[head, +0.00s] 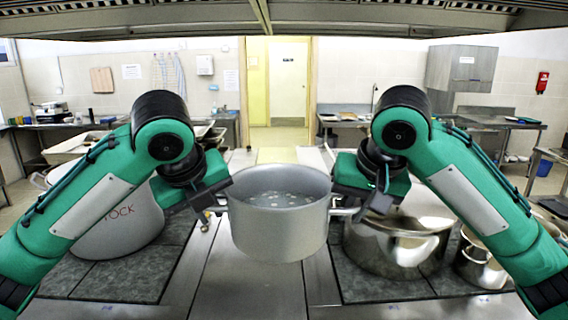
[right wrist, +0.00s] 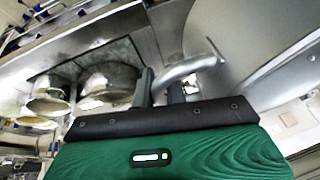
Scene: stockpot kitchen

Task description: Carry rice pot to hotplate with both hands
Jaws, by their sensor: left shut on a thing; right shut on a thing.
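The rice pot (head: 280,228) is a grey metal pot with liquid and pale bits inside. It hangs level between my two grippers, in the middle of the head view. My left gripper (head: 222,203) is shut on its left handle. My right gripper (head: 345,207) is shut on its right handle. In the right wrist view the fingers of my right gripper (right wrist: 165,88) close around the curved handle, and the pot's wall (right wrist: 240,45) fills the upper right. A dark tiled hotplate surface (head: 125,268) lies at left and another (head: 375,283) at right.
A large pot marked STOCK (head: 118,225) stands on the left tiles. A shiny wide pot (head: 397,243) stands on the right tiles, with smaller pots (head: 478,262) further right. Bare steel counter (head: 250,295) lies below the rice pot. A hood (head: 200,15) hangs overhead.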

